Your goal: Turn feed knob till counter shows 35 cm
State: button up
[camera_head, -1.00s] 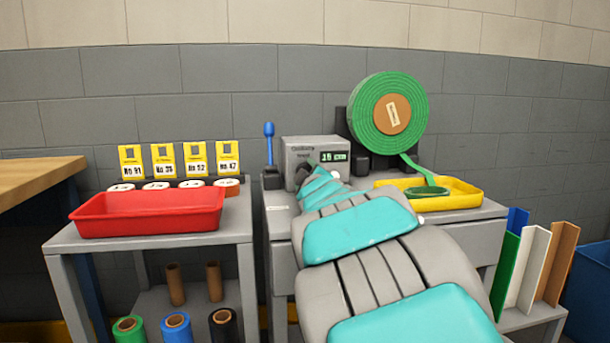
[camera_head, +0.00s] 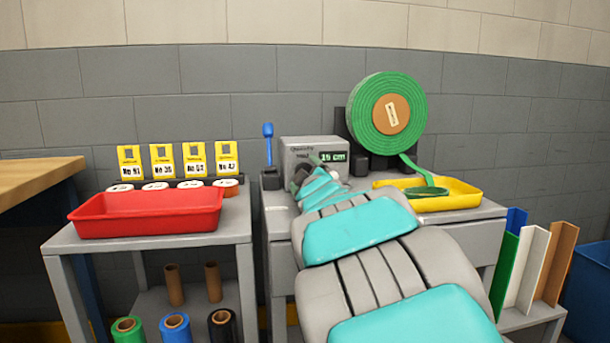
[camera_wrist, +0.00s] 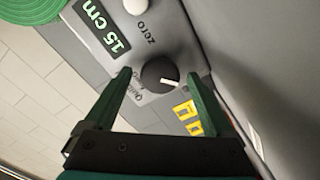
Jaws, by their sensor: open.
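The grey feed unit (camera_head: 297,149) stands on the right-hand grey table, partly hidden behind my arm in the head view. Its counter (camera_head: 333,157) has green digits, and in the wrist view the counter (camera_wrist: 101,26) reads 15 cm. The round dark feed knob (camera_wrist: 160,74) with a white pointer mark shows in the wrist view, on the panel near a white button marked zero (camera_wrist: 137,5). My gripper (camera_wrist: 165,82) is open, with one green finger on each side of the knob and a visible gap from it. In the head view my arm hides the knob.
A big green roll (camera_head: 418,105) stands behind, its strip running into a yellow tray (camera_head: 468,197). A blue-handled lever (camera_head: 268,145) is left of the unit. A red tray (camera_head: 150,224) and yellow number cards (camera_head: 163,160) are on the left table.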

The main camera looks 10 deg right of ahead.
jog(key=shift+s, duration=3.95)
jog(key=shift+w, duration=0.1)
